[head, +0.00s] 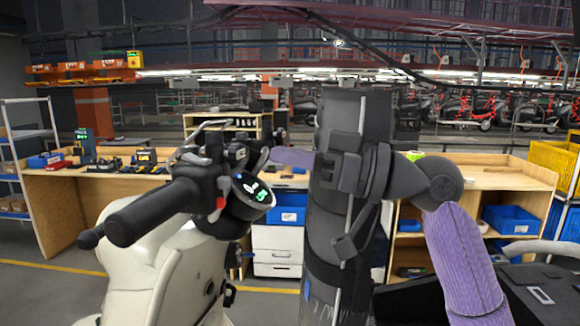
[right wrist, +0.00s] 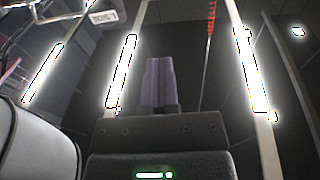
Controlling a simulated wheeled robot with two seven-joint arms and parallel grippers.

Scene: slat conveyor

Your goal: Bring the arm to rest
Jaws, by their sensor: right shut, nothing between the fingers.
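My right gripper (head: 278,155) is near the middle of the head view, at the end of my right arm, which comes in from the lower right with a purple sleeve. Its purple fingers point left, close behind the scooter's dashboard and handlebar in the picture; I cannot tell whether they touch. In the right wrist view the fingers (right wrist: 160,85) are together, with nothing held between them. My left gripper does not show.
A cream scooter (head: 160,265) with a black handlebar grip (head: 150,212) and lit round dashboard (head: 253,190) stands at the left front. Wooden workbenches (head: 500,173) with blue bins (head: 510,219) stand behind. A yellow crate (head: 555,160) is at the far right.

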